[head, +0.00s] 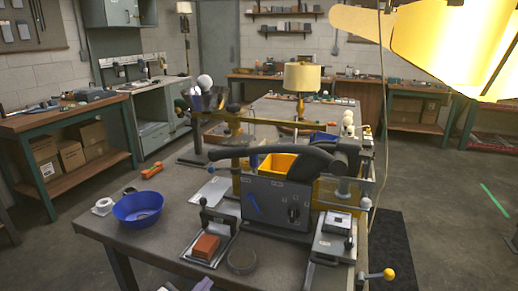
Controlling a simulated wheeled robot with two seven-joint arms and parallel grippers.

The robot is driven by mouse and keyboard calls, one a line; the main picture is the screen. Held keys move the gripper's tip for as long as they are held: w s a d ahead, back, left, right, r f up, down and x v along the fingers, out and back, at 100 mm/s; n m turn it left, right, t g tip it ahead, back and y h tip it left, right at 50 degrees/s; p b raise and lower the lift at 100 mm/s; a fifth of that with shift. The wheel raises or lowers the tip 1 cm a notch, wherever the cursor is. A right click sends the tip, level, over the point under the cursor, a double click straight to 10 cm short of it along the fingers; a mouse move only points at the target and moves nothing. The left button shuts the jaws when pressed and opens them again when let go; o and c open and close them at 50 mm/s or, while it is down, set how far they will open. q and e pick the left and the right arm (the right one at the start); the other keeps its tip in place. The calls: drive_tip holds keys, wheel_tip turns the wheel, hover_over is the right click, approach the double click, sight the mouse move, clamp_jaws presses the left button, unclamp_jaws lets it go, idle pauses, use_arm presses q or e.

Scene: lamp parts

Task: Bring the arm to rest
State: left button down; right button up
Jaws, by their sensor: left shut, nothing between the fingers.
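Neither of my arms stands out clearly in the head view. A small pale grey-violet tip at the bottom edge looks like my left gripper (204,285), low in front of the near side of the workbench (150,235). Most of it is cut off by the frame, and it holds nothing that I can see. My right gripper does not show.
A blue bowl (138,208) and a white roll (103,206) lie at the bench's left. A grey machine (275,203) with a long black handle fills the middle, beside a yellow bin (277,167). A yellow shade (440,45) hangs close at upper right.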

use_arm(q)
drive_tip(key=s+a+f+n+g, duration=0.2)
drive_tip(key=s+a+f+g, duration=0.1)
drive_tip(key=s, duration=0.6)
drive_tip(key=s+a+f+n+g+y, duration=0.1)
drive_tip(key=s+a+f+n+g, duration=0.15)
drive_tip(key=s, duration=0.75)
drive_tip(key=s+a+f+n+g, duration=0.2)
drive_tip(key=s+a+f+g, duration=0.15)
drive_tip(key=s, duration=0.55)
drive_tip(key=w+d+f+t+h, duration=0.1)
drive_tip(key=d+f+t, duration=0.1)
drive_tip(key=f, duration=0.4)
drive_tip(key=w+d+f+t, duration=0.2)
drive_tip(key=d+f+t, duration=0.1)
drive_tip(key=f, duration=0.3)
drive_tip(key=shift+w+d+h, duration=0.25)
drive_tip(key=shift+d+h, duration=0.05)
drive_tip(key=shift+h, duration=0.1)
